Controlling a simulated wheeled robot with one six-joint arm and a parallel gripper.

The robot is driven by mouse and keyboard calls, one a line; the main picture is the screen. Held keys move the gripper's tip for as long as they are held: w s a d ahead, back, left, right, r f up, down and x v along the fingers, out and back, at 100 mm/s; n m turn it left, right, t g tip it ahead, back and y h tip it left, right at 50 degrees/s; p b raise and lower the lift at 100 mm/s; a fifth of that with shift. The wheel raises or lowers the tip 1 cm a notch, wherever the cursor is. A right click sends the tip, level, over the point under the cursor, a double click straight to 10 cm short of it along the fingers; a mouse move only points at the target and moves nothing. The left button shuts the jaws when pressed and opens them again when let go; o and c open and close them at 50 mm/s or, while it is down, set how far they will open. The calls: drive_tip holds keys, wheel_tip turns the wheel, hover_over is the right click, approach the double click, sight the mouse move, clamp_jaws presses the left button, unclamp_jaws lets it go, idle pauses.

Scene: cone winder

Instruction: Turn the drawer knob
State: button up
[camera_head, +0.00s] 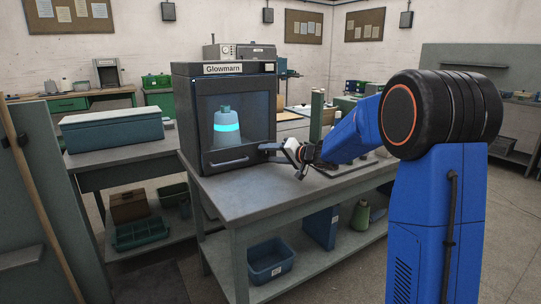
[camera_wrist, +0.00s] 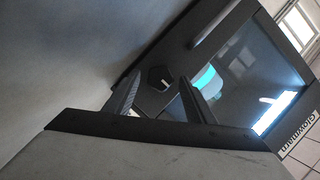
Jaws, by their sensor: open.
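A dark faceted knob (camera_wrist: 160,79) with a white mark shows in the wrist view, on the dark front of the box labelled Glowmarn (camera_head: 225,68). In the wrist view my gripper (camera_wrist: 159,77) is open and empty, with its two fingers on either side of the knob in the picture. A gap to the knob seems to remain, but its depth is hard to tell. In the head view my gripper (camera_head: 284,160) is at the lower right front corner of the box, and I cannot make out the knob there.
The box has a glass window with a glowing cyan cone (camera_head: 227,121) inside and a bar handle (camera_head: 230,162) below. It stands on a grey workbench (camera_head: 257,195). A blue-grey case (camera_head: 113,130) lies on the left bench. A blue bin (camera_head: 270,262) sits on the lower shelf.

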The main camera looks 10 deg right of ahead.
drive_tip(key=c, duration=1)
drive_tip(key=shift+f+m+y, duration=0.1)
drive_tip(key=shift+m+y, duration=0.2)
drive_tip(key=shift+m, duration=0.3)
drive_tip(key=shift+c, duration=0.2)
drive_tip(key=o, duration=1)
drive_tip(key=shift+o, duration=0.2)
drive_tip(key=shift+d, duration=0.1)
drive_tip(key=v, duration=1.7)
drive_tip(key=shift+s+f, duration=0.2)
drive_tip(key=shift+s, duration=0.05)
